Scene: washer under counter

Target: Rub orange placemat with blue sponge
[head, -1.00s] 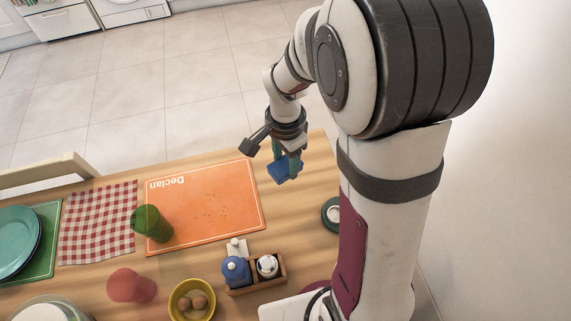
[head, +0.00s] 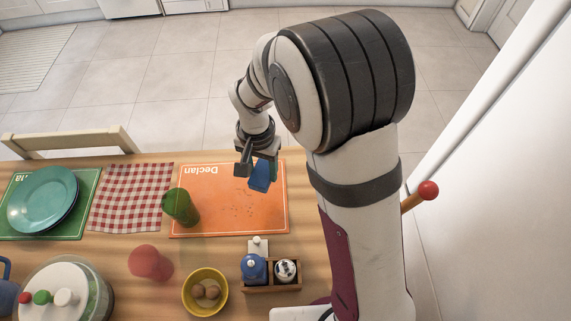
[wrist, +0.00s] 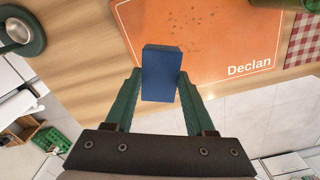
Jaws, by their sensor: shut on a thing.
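The orange placemat (head: 225,222) lies flat on the wooden table, with the name "Declan" along its far edge and small dark specks near its middle. It also shows in the wrist view (wrist: 225,70). My gripper (head: 262,165) is shut on the blue sponge (head: 260,178), which also shows between the green fingers in the wrist view (wrist: 161,75). In the head view the sponge overlaps the far right part of the placemat and looks tilted. It seems to be held above the mat; I cannot tell the exact gap.
A green glass (head: 181,207) stands at the placemat's left edge. A wooden caddy (head: 272,288) with shakers and a yellow bowl (head: 205,292) stand nearer. A checkered cloth (head: 131,197) lies left.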

